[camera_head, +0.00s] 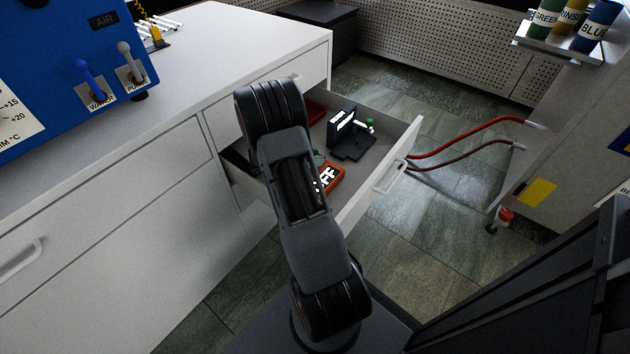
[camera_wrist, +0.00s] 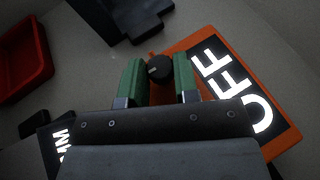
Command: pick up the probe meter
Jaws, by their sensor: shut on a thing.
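The probe meter is an orange case (camera_head: 333,180) with a black display reading OFF, lying in the open drawer. In the wrist view the orange case (camera_wrist: 285,150) spans the right side, with a black knob (camera_wrist: 159,68) near its end. My gripper (camera_wrist: 158,75) has green fingertips, one on each side of the case's narrow part at the knob, and is shut on the meter. In the head view my arm hides part of the meter and most of the gripper. I cannot tell whether the meter is clear of the drawer floor.
The open drawer (camera_head: 408,140) also holds a black stand-like item (camera_head: 343,125) with a white label, and a red tray (camera_head: 314,112), also at left in the wrist view (camera_wrist: 22,70). A black display with white letters (camera_wrist: 60,145) is at lower left. Red hoses (camera_head: 465,137) run beyond the drawer.

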